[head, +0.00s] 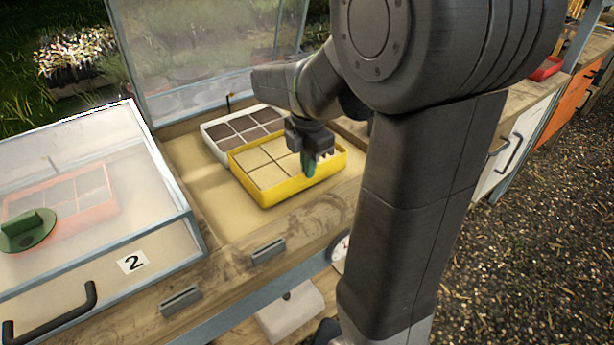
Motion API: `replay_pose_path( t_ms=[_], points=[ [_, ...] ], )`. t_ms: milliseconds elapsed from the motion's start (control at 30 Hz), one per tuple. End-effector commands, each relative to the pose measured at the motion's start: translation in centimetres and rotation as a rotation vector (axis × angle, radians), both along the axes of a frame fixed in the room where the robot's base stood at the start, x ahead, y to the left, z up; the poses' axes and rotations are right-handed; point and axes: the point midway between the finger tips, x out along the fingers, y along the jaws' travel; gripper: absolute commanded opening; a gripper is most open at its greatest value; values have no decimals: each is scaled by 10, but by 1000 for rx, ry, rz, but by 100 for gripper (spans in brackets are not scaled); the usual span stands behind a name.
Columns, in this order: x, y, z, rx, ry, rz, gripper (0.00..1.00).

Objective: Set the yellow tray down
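The yellow tray (297,188) is a shallow rectangular tray with square compartments that look sandy and empty of plants. It is level over the sandy floor of the open frame, overlapping the white tray in the picture. I cannot tell whether its underside touches the floor. My gripper (310,166) points down at the tray's near long wall, right of its middle. A green fingertip shows at the rim, and the fingers appear shut on that wall. The far finger is mostly hidden.
A white tray (211,142) with dark soil cells sits behind. The frame's glass lid (205,60) is raised. Bare sandy floor (200,193) lies left of the yellow tray. A closed frame marked 2 (132,262) stands left, with a red tray under glass and a green hat-like object (30,228).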

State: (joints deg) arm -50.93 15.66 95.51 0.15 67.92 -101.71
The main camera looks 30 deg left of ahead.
Motion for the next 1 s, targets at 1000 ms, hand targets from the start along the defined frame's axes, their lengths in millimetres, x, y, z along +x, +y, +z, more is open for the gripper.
replay_pose_path(
  t_ms=[1000],
  points=[
    [0, 0, -32, -1, 0, 0, 24]
  ],
)
